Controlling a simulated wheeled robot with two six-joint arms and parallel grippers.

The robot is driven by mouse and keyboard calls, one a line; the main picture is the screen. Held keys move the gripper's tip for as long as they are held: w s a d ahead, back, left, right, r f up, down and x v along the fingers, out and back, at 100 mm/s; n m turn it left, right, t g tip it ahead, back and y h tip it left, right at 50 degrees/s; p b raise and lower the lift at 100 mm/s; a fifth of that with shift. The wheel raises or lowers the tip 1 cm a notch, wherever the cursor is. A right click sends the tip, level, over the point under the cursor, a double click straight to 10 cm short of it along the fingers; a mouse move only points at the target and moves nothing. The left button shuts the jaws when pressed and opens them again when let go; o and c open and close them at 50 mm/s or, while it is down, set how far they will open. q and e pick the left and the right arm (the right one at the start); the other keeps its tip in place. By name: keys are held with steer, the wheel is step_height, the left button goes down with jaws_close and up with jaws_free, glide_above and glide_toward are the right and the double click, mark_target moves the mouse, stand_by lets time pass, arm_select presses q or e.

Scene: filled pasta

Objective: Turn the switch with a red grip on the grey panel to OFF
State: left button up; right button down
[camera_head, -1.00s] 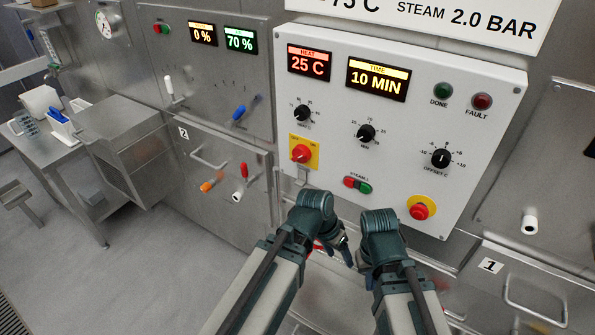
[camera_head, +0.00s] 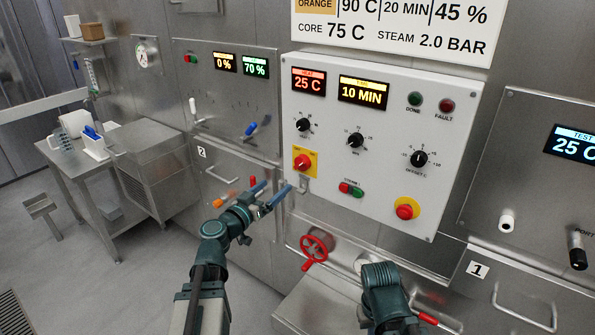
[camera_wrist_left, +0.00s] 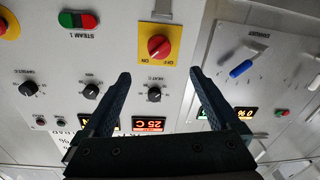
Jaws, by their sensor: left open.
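The switch with a red grip (camera_head: 302,162) sits on a yellow plate at the lower left of the pale grey panel (camera_head: 385,210). In the left wrist view the red grip (camera_wrist_left: 158,47) appears upside down on its plate, with OFF and ON lettering; its ridge slants and seems to lean toward ON. My left gripper (camera_head: 276,190) is open and empty, below and left of the switch, apart from it. In the wrist view its fingers (camera_wrist_left: 160,74) point toward the panel, with the switch beyond and between the tips. My right arm shows at the bottom, its jaws hidden.
Black knobs (camera_head: 355,140), a red-and-green steam button (camera_head: 350,189) and a red stop button (camera_head: 404,211) share the panel. A red valve wheel (camera_head: 313,250) stands out below it. Steel panels with levers (camera_head: 250,129) lie left.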

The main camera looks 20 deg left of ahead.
mark_target(299, 166)
arm_select(q)
steer(key=x, duration=1.3)
steer(key=shift+w+d, duration=0.2)
steer(key=shift+w, duration=0.1)
steer(key=shift+c, duration=0.2)
steer(key=shift+f, duration=0.1)
steer(key=c, duration=1.3)
